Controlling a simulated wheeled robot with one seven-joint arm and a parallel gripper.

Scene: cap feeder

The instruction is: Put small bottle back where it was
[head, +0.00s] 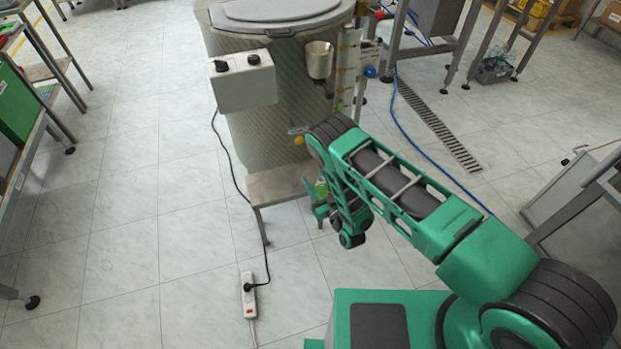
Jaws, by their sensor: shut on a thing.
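My gripper (322,207) is at the end of my green arm, low in front of the grey machine, beside its small shelf. It is shut on a small light-green thing, which looks like the small bottle (321,188). The bottle is only a few pixels wide and partly hidden by the gripper and wrist. I cannot make out its cap or its exact tilt. The small metal shelf (277,186) under the machine's front is just left of the gripper, and its right end is close to the bottle.
The cap feeder (265,115) is a big grey drum with a white control box (242,82) and a metal cup (318,60). A power strip (249,296) with a black cable lies on the floor. Tables stand at left and right. The tiled floor at left is free.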

